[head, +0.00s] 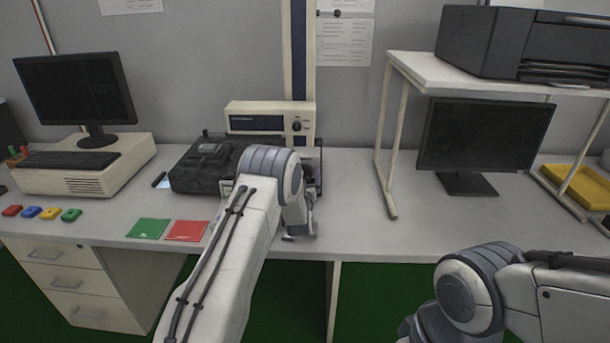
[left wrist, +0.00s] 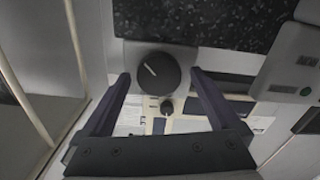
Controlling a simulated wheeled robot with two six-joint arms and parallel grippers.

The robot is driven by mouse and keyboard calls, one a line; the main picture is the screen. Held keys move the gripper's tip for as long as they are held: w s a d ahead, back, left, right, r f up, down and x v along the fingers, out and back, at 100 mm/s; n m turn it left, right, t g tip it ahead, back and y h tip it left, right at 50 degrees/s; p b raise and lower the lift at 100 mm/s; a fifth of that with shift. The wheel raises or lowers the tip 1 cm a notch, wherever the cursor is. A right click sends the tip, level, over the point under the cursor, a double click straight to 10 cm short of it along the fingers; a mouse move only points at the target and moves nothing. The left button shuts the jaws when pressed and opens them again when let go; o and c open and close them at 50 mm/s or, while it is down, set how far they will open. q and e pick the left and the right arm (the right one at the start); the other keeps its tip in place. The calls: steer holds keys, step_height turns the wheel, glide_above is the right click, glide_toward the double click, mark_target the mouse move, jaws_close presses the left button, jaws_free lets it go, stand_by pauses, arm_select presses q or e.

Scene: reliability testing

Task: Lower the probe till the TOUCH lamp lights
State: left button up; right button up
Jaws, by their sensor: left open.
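My left gripper (left wrist: 160,76) is open. Its two dark fingers stand on either side of a large black knob (left wrist: 157,74) with a white pointer line, with gaps showing at both sides. The knob sits beside a dark speckled slab. In the head view my left arm reaches over the bench to the test stand (head: 299,55), a cream column with a control box (head: 260,117); my left gripper (head: 300,232) is low at the bench's front edge, its fingers mostly hidden. I cannot make out the probe or a lit TOUCH lamp. My right gripper is out of view.
A monitor (head: 75,90) and keyboard stand at the left. Several coloured blocks lie at the bench's front left, with green (head: 148,228) and red (head: 187,230) cards beside my left arm. A white shelf (head: 420,70) bears a printer (head: 520,45) at the right.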

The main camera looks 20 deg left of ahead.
arm_select(q)
steer(key=shift+w, duration=0.25)
steer(key=c, duration=1.4)
